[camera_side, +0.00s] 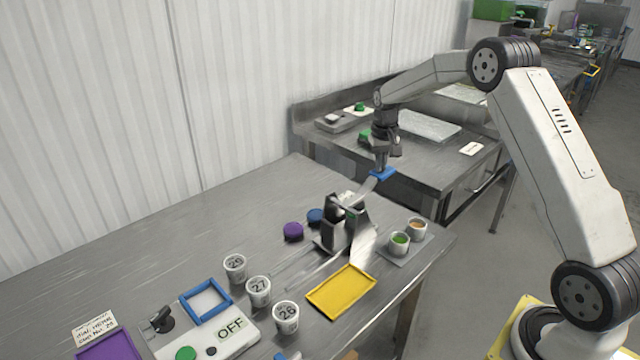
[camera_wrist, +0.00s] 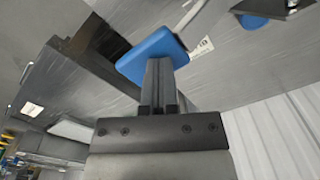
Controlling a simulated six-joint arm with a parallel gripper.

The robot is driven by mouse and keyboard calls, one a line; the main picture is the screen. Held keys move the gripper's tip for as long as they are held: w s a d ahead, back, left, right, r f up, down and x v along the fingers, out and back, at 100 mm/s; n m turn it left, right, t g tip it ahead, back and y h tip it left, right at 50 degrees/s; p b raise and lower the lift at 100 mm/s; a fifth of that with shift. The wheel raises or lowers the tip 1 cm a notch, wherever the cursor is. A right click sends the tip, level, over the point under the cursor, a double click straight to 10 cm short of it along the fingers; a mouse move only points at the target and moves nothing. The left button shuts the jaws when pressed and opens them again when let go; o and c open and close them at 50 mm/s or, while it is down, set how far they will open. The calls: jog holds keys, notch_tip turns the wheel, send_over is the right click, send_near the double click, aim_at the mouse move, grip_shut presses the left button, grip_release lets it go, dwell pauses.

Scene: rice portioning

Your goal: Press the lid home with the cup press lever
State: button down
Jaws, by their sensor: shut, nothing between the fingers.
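The cup press (camera_side: 338,229) is a dark and silver stand near the table's right end. Its lever rises to the right and ends in a blue pad (camera_side: 382,174). My gripper (camera_side: 381,166) points down with its fingertips at the blue pad. In the wrist view the shut fingers (camera_wrist: 158,82) overlap the blue pad (camera_wrist: 152,54); I cannot tell whether they touch it. Nothing is between the fingers. A cup or lid inside the press is not clearly visible. A purple lid (camera_side: 293,231) and a dark blue lid (camera_side: 315,217) lie left of the press.
White numbered cups (camera_side: 259,291) stand front left of the press. A yellow tray (camera_side: 341,291) lies in front. Two filled cups (camera_side: 399,243) stand on a grey plate to the right. The table's back left is clear.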

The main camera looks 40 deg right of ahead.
jog(key=shift+a+r, duration=0.15)
jog(key=shift+r, duration=2.5)
jog(key=shift+a, duration=0.15)
jog(key=s+a+f+n+t, duration=0.1)
jog(key=s+a+n, duration=0.1)
jog(key=s+a, duration=0.35)
jog(key=s+a+f+n, duration=0.1)
jog(key=s+a, duration=0.2)
jog(key=a, duration=0.6)
jog(key=s+a+f+n, duration=0.1)
jog(key=s+a, duration=0.3)
jog(key=s, duration=0.3)
jog(key=s+a+f+n+t, duration=0.1)
jog(key=s+a+f+n, duration=0.1)
jog(key=s, duration=0.5)
jog(key=shift+a+f+t, duration=0.25)
jog(key=shift+a+t, duration=0.05)
jog(key=shift+a, duration=0.6)
